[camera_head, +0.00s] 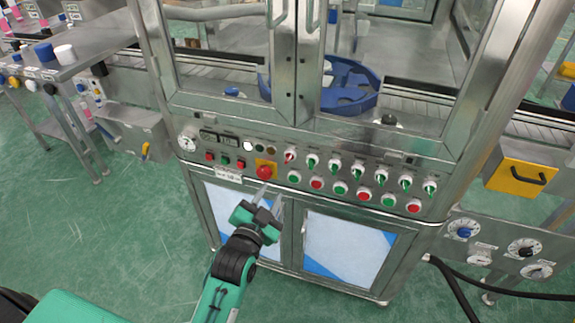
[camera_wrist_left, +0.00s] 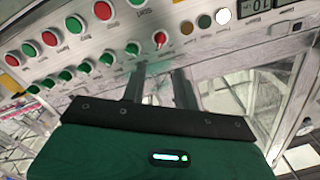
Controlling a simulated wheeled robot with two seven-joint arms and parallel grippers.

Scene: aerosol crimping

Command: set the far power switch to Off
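The machine's control panel (camera_head: 330,182) has a row of rotary switches. The leftmost, a red-handled switch (camera_head: 290,155), shows a red lever; the several to its right, such as the rightmost green-handled switch (camera_head: 430,187), are green. I cannot read which is the far power switch. My left gripper (camera_head: 272,192) is in front of the cabinet, below the panel, fingers pointing up toward it, open and empty. In the left wrist view the red-handled switch (camera_wrist_left: 160,39) is just beyond the two spread fingertips (camera_wrist_left: 160,68), with no contact visible. My right gripper is not in view.
Green and red push buttons (camera_head: 317,183) run below the switches. A red emergency stop (camera_head: 264,171) on a yellow plate is close to the gripper. Glass doors with metal handles (camera_head: 277,12) are above. Open green floor lies left.

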